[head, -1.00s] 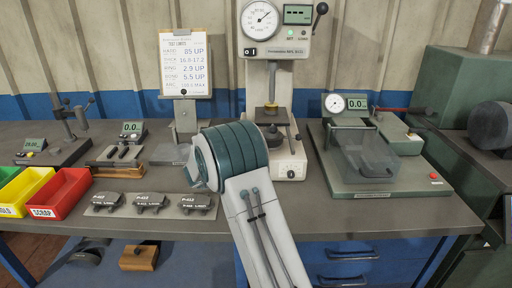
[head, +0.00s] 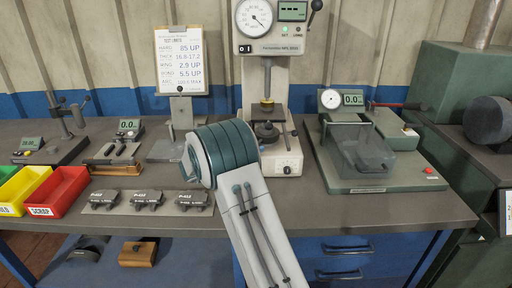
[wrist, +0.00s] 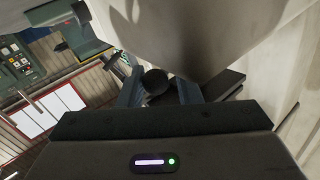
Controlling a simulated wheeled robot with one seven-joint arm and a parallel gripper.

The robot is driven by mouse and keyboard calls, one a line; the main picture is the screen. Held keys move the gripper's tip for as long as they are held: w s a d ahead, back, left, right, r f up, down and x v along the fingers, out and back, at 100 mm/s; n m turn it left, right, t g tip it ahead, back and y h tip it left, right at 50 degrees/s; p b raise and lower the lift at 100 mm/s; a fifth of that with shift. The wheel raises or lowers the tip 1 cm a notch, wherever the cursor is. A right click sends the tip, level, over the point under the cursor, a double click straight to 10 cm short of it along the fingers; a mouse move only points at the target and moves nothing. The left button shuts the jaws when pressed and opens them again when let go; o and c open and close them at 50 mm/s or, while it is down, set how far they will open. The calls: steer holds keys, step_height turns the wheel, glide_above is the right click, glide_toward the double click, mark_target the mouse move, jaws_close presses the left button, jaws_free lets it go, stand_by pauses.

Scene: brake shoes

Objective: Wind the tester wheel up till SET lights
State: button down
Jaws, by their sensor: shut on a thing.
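The tester (head: 270,47) stands at the back middle of the bench, with a round dial (head: 254,17) and a small screen (head: 292,11). A green spot (head: 286,29) shows bright at the SET label. The dark tester wheel (head: 267,133) is low on its column, partly behind my arm. In the wrist view my gripper (wrist: 158,95) has its two blue-grey fingers on either side of a dark round knob (wrist: 155,80) and is shut on it. In the head view my own arm hides the gripper. The exact contact with the wheel cannot be seen there.
Brake shoes (head: 147,200) lie in a row on a plate at the front. Red (head: 58,192) and yellow (head: 22,188) bins stand at the left. A gauge fixture with a clear guard (head: 365,155) is close to the right of the tester. A limits card (head: 181,61) stands at the back.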

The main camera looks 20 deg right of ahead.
steer(key=shift+w+a+r+t, duration=0.2)
steer(key=shift+w+a+t, duration=0.15)
steer(key=shift+a, duration=0.2)
steer(key=c, duration=1.3)
jaws_free()
steer(key=shift+o, duration=0.5)
steer(key=shift+w+a+f, duration=0.1)
steer(key=shift+w+a, duration=0.05)
steer(key=shift+w, duration=0.05)
steer(key=shift+s, duration=0.1)
steer(key=shift+s+d+f, duration=0.1)
steer(key=shift+d, duration=0.3)
steer(key=shift+a, duration=0.15)
steer(key=s+p+v, duration=0.1)
steer(key=v, duration=1.4)
steer(key=shift+s, duration=0.4)
steer(key=shift+p, duration=0.4)
